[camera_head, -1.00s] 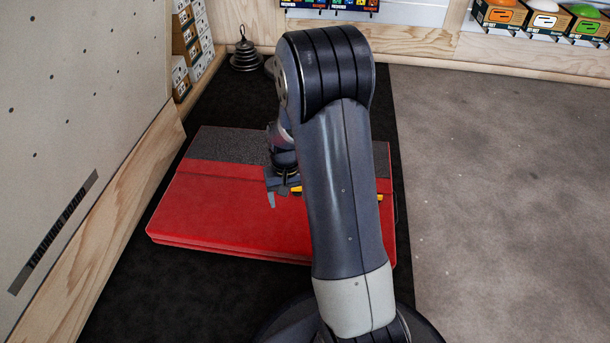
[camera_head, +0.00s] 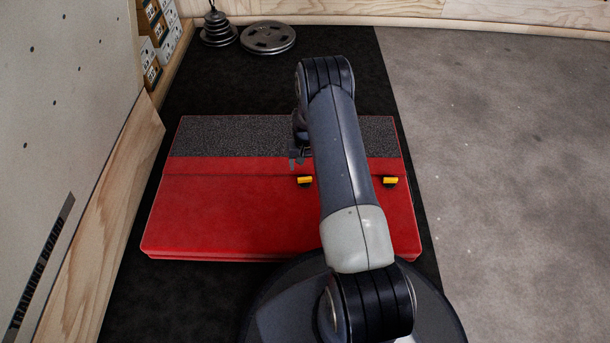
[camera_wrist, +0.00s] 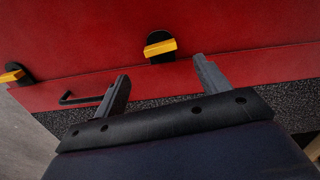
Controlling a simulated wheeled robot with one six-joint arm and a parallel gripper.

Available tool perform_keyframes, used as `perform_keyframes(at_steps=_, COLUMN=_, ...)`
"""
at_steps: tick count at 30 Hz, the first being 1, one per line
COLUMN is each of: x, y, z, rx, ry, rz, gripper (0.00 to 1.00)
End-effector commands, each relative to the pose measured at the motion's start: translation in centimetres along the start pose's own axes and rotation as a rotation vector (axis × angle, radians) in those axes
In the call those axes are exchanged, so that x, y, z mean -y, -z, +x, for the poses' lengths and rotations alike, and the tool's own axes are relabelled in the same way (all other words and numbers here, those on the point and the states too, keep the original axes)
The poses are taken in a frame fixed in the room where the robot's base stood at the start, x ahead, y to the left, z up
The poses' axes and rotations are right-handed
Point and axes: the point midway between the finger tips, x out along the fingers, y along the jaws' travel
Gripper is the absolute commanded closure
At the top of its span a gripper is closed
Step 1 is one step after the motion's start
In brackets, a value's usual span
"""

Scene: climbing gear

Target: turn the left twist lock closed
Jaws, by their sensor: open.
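The left twist lock (camera_head: 305,181), a yellow bar on a black base, sits on the red crash pad (camera_head: 225,215) near its flap edge. In the wrist view the lock (camera_wrist: 160,46) is at the upper middle, its bar lying roughly along the flap edge. The right twist lock (camera_head: 390,182) is similar and shows at the left edge of the wrist view (camera_wrist: 13,76). My gripper (camera_head: 296,158) is open and empty, beyond the left lock in the head view. In the wrist view the fingertips (camera_wrist: 160,70) point towards the left lock, apart from it.
A grey textured strip (camera_head: 235,135) runs along the pad's far side. A black handle (camera_wrist: 82,97) lies between the locks in the wrist view. Weight plates (camera_head: 267,38) stand at the back; a perforated climbing wall (camera_head: 65,110) is on the left. Grey floor on the right is clear.

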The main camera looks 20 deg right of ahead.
Motion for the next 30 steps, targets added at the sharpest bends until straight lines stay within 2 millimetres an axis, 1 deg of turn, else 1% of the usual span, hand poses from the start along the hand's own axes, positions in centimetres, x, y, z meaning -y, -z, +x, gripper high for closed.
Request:
perform_keyframes(at_steps=1, x=0.0, y=-0.1, z=1.7, rx=0.002, ry=0.0, rz=0.0, gripper=0.29)
perform_keyframes(at_steps=3, x=0.0, y=-0.1, z=3.1, rx=0.003, ry=0.0, rz=0.0, gripper=0.29)
perform_keyframes(at_steps=7, x=0.0, y=-0.1, z=5.3, rx=0.001, ry=0.0, rz=0.0, gripper=0.29)
perform_keyframes(at_steps=12, x=0.0, y=-0.1, z=7.2, rx=0.002, ry=0.0, rz=0.0, gripper=0.29)
perform_keyframes(at_steps=16, x=0.0, y=0.0, z=7.8, rx=0.0, ry=0.0, rz=0.0, gripper=0.29)
perform_keyframes(at_steps=24, x=0.0, y=0.0, z=7.8, rx=0.0, ry=0.0, rz=0.0, gripper=0.29)
perform_keyframes(at_steps=26, x=0.0, y=0.0, z=7.8, rx=0.0, ry=0.0, rz=0.0, gripper=0.33)
perform_keyframes(at_steps=30, x=0.0, y=0.0, z=7.8, rx=0.0, ry=0.0, rz=0.0, gripper=0.45)
